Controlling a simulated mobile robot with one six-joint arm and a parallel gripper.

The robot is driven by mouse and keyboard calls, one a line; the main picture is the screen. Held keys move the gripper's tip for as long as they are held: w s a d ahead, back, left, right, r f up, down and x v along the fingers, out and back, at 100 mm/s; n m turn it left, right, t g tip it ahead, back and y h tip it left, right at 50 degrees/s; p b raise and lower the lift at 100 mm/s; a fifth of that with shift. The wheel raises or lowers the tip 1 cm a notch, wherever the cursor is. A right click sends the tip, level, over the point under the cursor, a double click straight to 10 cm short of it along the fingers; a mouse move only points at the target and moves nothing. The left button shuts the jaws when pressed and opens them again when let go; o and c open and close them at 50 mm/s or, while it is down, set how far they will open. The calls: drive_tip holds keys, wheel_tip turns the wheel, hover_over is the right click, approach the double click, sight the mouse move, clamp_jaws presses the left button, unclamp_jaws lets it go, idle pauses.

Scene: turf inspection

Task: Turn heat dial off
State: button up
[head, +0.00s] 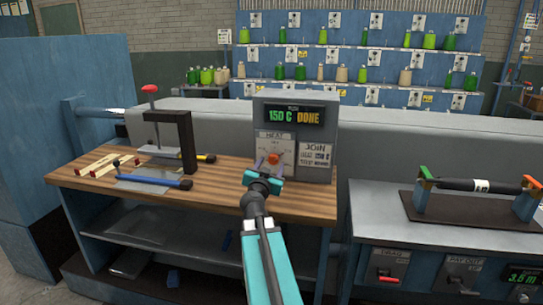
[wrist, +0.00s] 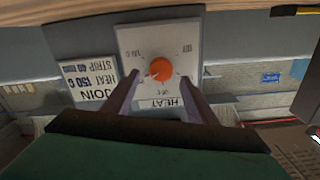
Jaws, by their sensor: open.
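The heat dial (head: 274,157) is an orange knob on a white plate marked HEAT, on the front of a grey control box (head: 318,170) on the wooden bench. Above it a display (head: 294,115) reads 150 C DONE. In the wrist view, which is upside down, the orange dial (wrist: 159,70) shows whole, with a light pointer mark towards its left. My gripper (head: 267,166) is in front of the dial. Its two fingers are open, one to each side below the knob in the wrist view (wrist: 158,88). I cannot tell whether they touch it.
A dark clamp with a red-topped screw (head: 187,140) stands on the bench left of the box, near a blue-handled tool (head: 165,181) and wooden strips (head: 105,165). A JOIN label (head: 315,156) is right of the dial. Another panel with a roller (head: 475,185) stands at right.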

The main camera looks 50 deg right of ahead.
sight(274, 160)
drive_tip(key=shift+p+x, duration=0.4)
drive_tip(key=shift+x, duration=2.4)
